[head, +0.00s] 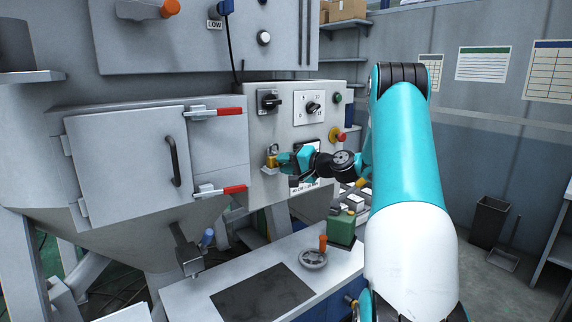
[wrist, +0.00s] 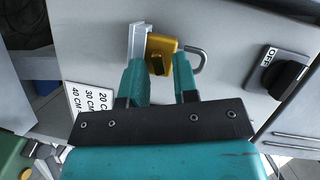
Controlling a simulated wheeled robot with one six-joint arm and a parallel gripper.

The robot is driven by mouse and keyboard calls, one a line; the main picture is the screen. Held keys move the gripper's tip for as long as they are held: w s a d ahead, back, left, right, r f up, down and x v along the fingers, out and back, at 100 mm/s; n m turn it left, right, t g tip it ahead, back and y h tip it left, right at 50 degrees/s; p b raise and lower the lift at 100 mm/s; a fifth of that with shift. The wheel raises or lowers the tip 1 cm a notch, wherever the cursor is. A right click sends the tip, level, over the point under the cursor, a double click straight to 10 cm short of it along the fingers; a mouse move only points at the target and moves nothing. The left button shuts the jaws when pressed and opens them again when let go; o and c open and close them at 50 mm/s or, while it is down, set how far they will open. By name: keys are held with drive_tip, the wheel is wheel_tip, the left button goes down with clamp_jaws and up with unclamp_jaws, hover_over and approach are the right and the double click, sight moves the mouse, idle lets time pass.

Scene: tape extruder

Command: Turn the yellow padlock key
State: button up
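The yellow padlock (head: 271,161) is at the lower left of the grey control panel, on a small light metal bracket (head: 269,171). In the wrist view the padlock (wrist: 161,48) has a grey shackle (wrist: 198,58) curving to the right. I cannot tell whether the shackle is closed. My gripper (head: 283,160) is right at the padlock; in the wrist view its teal fingers (wrist: 159,64) are apart, with the lower yellow part between them. A gap shows beside each finger, and contact is unclear. I cannot make out a separate key.
The panel carries a black rotary switch (head: 269,101), a dial (head: 313,108) and a red emergency button (head: 338,137). A hopper door with a dark handle (head: 173,161) and red-handled latches (head: 229,111) is at left. A bench with a handwheel (head: 313,259) lies below.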

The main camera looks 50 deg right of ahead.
drive_tip(key=shift+o, duration=0.3)
drive_tip(key=s+a+r+n+g+h+p, duration=0.1)
drive_tip(key=s+a+r+n+g+h, duration=0.15)
drive_tip(key=s+r+n, duration=0.4)
drive_tip(key=s+a+r+n+g+h+p, duration=0.1)
drive_tip(key=s+a+n+h, duration=0.25)
drive_tip(key=s, duration=0.55)
drive_tip(key=w+a+f+n+g+y, duration=0.1)
drive_tip(key=a+f+n+g+y, duration=0.1)
drive_tip(key=a, duration=1.2)
drive_tip(key=w+a+f+n+g+y, duration=0.1)
drive_tip(key=a+n+g+y, duration=0.3)
drive_tip(key=a, duration=0.9)
drive_tip(key=shift+w+a+f+y+b, duration=0.4)
drive_tip(key=shift+f+y, duration=0.25)
drive_tip(key=shift+y, duration=0.75)
